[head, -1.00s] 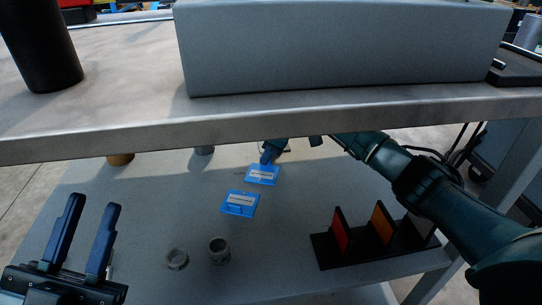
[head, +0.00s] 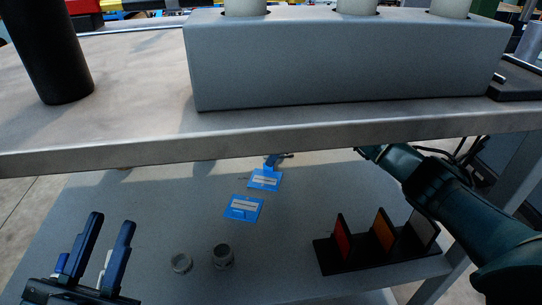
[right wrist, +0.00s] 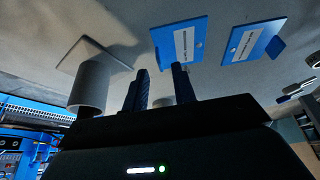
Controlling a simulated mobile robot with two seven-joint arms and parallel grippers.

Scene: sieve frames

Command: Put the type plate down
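Two blue plates with pale label strips lie on the lower shelf: a farther plate (head: 265,180) and a nearer plate (head: 243,208). Both also show in the right wrist view, one (right wrist: 180,43) just beyond my right fingertips and one (right wrist: 255,40) farther right. My right gripper (right wrist: 160,82) has its fingers apart, with no plate visible between them. In the head view it is mostly hidden behind the upper table's edge, near the farther plate. My left gripper (head: 108,236) is open and empty at the lower left.
The upper tabletop (head: 140,72) overhangs the shelf and carries a grey block (head: 345,65) and black cylinder (head: 50,50). On the shelf are two grey rings (head: 181,263) (head: 222,255) and a black rack (head: 375,250) with coloured panels. A grey cylinder (right wrist: 90,85) stands near my right fingers.

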